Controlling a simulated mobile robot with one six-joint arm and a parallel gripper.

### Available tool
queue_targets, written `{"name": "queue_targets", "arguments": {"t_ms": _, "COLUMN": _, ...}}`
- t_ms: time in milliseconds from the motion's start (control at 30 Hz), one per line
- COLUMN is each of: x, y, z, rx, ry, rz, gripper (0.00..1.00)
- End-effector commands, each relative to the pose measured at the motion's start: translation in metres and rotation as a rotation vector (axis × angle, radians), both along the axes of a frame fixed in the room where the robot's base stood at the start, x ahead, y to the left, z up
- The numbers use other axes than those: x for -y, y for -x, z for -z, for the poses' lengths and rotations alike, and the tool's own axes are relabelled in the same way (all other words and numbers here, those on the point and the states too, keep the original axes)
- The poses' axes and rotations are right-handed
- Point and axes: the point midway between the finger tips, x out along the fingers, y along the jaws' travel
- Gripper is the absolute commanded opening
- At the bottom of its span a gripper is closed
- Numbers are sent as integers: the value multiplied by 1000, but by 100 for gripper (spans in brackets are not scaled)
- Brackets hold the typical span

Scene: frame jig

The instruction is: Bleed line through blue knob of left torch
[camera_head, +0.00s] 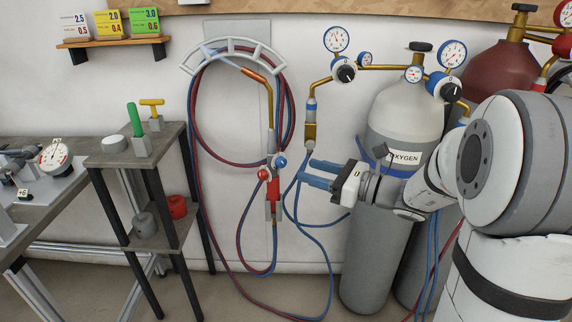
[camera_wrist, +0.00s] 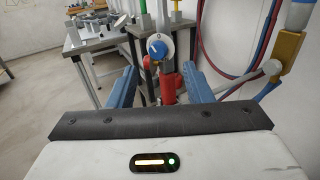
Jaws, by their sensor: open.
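The left torch (camera_head: 273,188) hangs upright on the wall, with a copper-coloured neck at its top and red and blue hoses below. Its blue knob (camera_head: 281,162) is on the right side of the body, and its red knob (camera_head: 263,174) is on the left. My gripper (camera_head: 312,172) is open, with its blue fingers pointing left, a short way right of the blue knob and apart from it. In the wrist view the blue knob (camera_wrist: 157,47) shows ahead, between and above the open fingers (camera_wrist: 162,88). The red torch body (camera_wrist: 168,82) is below it.
A grey oxygen cylinder (camera_head: 395,210) stands behind my arm, with regulators and gauges (camera_head: 345,73) above. A brass fitting (camera_head: 310,125) hangs close to my fingers. Red and blue hoses loop around the torch. A small side table (camera_head: 115,160) stands left.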

Motion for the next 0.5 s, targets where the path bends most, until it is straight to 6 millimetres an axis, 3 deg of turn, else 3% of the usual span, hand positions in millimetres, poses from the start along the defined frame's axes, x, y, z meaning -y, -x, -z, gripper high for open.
{"name": "queue_targets", "arguments": {"t_ms": 300, "x": -45, "y": -23, "z": 2, "rx": 2, "ry": 3, "rz": -5, "gripper": 46}}
{"name": "queue_targets", "arguments": {"t_ms": 500, "x": -55, "y": -29, "z": 1, "rx": 1, "ry": 4, "rz": -2, "gripper": 46}}
